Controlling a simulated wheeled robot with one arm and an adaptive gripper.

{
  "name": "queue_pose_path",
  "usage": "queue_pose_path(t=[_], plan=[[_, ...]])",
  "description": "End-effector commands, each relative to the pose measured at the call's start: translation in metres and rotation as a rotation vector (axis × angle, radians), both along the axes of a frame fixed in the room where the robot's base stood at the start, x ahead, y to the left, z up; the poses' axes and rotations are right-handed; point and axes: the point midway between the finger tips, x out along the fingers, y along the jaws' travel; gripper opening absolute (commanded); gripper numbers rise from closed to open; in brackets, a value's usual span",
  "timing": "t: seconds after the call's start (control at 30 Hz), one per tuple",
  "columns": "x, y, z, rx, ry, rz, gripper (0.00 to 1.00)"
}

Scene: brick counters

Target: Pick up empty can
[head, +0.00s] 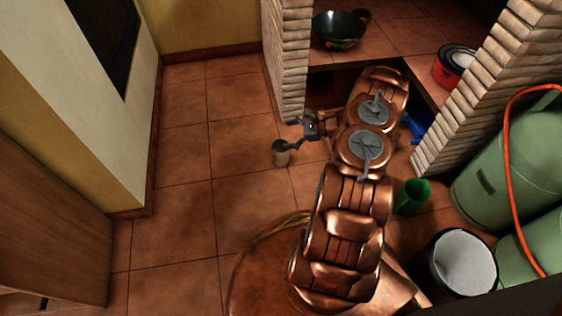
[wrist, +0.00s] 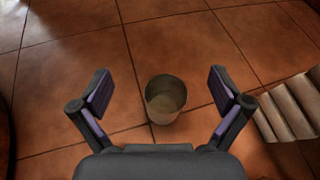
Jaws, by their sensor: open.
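The empty can (head: 280,157) is a small open grey-brown cylinder standing upright on the tiled floor, beside my gripper in the head view. In the wrist view the can (wrist: 165,98) shows from above, its open top facing the camera, lying between the lines of my two fingers. My gripper (wrist: 161,93) is open, with one finger on each side of the can and a gap on both sides. In the head view my gripper (head: 295,135) is small and partly hidden by my arm; its exact height over the can is hard to tell.
A brick pillar (head: 288,60) stands just behind my gripper; bricks also show at right in the wrist view (wrist: 290,110). A green cup (head: 412,196), a dark bucket (head: 462,262) and green gas cylinders (head: 510,160) stand at right. Floor left of the can is clear.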

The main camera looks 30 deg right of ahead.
Motion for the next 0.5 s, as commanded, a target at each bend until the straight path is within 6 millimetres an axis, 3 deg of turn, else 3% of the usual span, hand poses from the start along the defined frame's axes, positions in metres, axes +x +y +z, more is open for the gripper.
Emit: queue_pose_path(t=[0.03, 0.2, 0.37, 0.5], plan=[[-0.006, -0.009, -0.032, 0.017, 0.011, -0.04, 1.0], [-0.017, -0.029, -0.077, 0.055, 0.033, -0.135, 1.0], [-0.02, -0.036, -0.094, 0.068, 0.041, -0.172, 1.0], [-0.014, -0.031, -0.1, 0.07, 0.041, -0.177, 1.0]])
